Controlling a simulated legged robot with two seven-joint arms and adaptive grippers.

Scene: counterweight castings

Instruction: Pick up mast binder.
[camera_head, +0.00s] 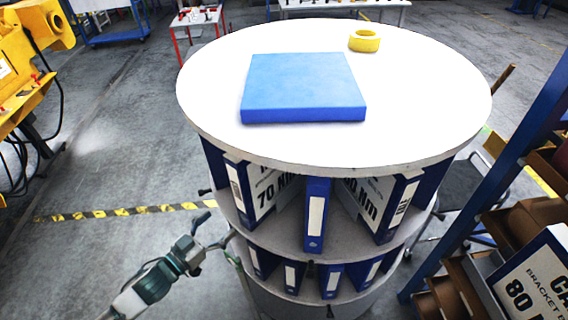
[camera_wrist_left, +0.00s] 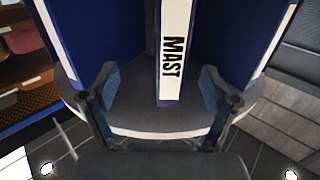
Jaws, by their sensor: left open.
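The mast binder (camera_wrist_left: 172,50) shows in the left wrist view as a blue spine with a white label reading MAST. It stands on a round shelf between larger blue panels. My left gripper (camera_wrist_left: 158,80) is open, with one finger on each side of the spine in the picture and nothing held. In the head view my left gripper (camera_head: 212,233) is at the lower left of the round binder stand, close to its shelves. I cannot tell which binder in the head view is the mast one. My right gripper is out of view.
The white round top (camera_head: 420,110) of the stand carries a flat blue box (camera_head: 303,85) and a yellow tape roll (camera_head: 364,41). Other blue binders (camera_head: 317,215) fill two tiers. A blue rack (camera_head: 500,150) stands close on the right. The floor at left is open.

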